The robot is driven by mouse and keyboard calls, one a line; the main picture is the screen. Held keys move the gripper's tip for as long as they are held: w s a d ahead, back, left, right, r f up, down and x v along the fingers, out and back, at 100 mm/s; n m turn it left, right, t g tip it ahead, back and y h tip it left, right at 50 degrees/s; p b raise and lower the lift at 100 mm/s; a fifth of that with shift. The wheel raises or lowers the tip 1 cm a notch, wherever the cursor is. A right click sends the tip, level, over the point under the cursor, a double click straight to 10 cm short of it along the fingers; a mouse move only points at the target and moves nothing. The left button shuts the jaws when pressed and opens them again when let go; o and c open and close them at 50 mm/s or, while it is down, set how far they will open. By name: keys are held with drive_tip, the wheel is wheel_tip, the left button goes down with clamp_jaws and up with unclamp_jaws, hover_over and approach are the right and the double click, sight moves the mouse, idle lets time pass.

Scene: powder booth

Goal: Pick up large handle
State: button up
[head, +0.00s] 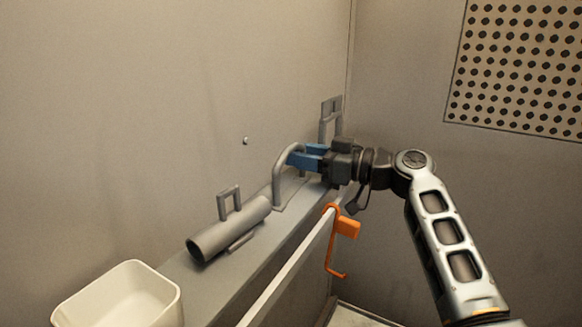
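A large grey handle (280,176), a thick bent bar, stands upright on the grey ledge along the back wall. Its curved top reaches my gripper (298,157). My gripper comes in from the right with its blue fingers at the upper part of the handle. The fingers overlap the bar in this view, and I cannot tell whether they are closed on it. The far part of the handle is hidden behind the fingers and the dark gripper body.
On the ledge (222,277), a grey tube (229,231) with a bracket lies left of the handle. Another grey bracket (325,122) stands behind my gripper. A white bin (118,299) is at lower left. An orange hook (346,227) hangs on the panel edge in front.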

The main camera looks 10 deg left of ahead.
clamp_jaws()
drive_tip(key=shift+r, duration=0.1)
idle(0.6)
drive_tip(key=shift+s+d+r, duration=0.1)
drive_tip(key=shift+d+r, duration=0.15)
drive_tip(key=shift+r, duration=0.25)
wheel_tip(320, 180, up, 6)
drive_tip(key=s+v, duration=0.1)
drive_tip(key=v, duration=1.8)
drive_tip(key=shift+s, duration=0.4)
